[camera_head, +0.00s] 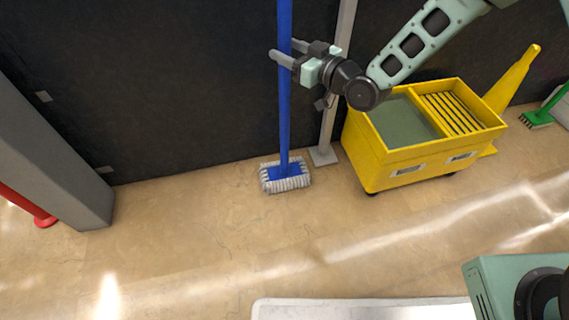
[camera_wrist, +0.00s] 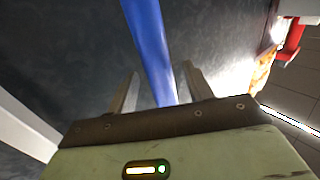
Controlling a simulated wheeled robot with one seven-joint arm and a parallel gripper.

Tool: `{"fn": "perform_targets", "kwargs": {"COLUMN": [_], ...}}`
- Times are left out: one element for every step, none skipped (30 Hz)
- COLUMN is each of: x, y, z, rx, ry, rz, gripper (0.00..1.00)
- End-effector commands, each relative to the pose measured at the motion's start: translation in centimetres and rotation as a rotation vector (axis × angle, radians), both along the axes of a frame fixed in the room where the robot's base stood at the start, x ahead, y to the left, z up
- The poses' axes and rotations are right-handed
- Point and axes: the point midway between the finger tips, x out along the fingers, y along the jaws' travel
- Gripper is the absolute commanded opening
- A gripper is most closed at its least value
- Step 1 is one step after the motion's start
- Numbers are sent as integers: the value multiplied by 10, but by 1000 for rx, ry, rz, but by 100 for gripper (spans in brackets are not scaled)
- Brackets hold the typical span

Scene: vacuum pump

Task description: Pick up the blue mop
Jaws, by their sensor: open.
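The blue mop (camera_head: 285,110) stands upright against the dark wall, with a blue handle and a blue-and-white head (camera_head: 286,177) on the floor. My gripper (camera_head: 283,52) is high on the handle, reaching in from the right. In the wrist view the blue handle (camera_wrist: 152,45) runs down between the two fingers of my gripper (camera_wrist: 157,90). The fingers are open, with a gap visible on at least one side of the handle. The top of the handle is out of the head view.
A grey post (camera_head: 333,110) stands just right of the mop. A yellow mop bucket (camera_head: 400,160) is on the floor further right. A green brush (camera_head: 540,117) is at the far right. A grey pillar (camera_head: 60,150) and red object (camera_head: 40,217) are at the left.

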Motion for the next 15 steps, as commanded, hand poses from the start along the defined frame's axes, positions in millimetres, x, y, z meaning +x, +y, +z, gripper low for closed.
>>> {"fn": "perform_targets", "kwargs": {"x": [4, 6, 8, 9, 10, 11, 11, 11, 11, 11, 11, 11, 11, 11, 11], "y": [6, 8, 10, 12, 13, 13, 14, 13, 13, 13, 13, 13, 13, 13, 13], "z": [-3, -2, -2, -2, -1, -1, 0, 0, 0, 0, 0, 0, 0, 0, 0], "rx": [0, 1, 0, -1, -1, -1, -1, -1, -1, -1, -1, -1, -1, -1, -1], "ry": [-1, -2, -1, -1, 0, 0, 0, 1, 1, 1, 1, 1, 1, 1, 1], "rz": [1, 1, 1, 1, 1, 1, 1, 1, 1, 1, 1, 1, 0, 0, 0], "gripper": [51, 51, 51, 51, 51, 51, 51, 51, 51, 51, 51, 48, 40, 32, 21]}}
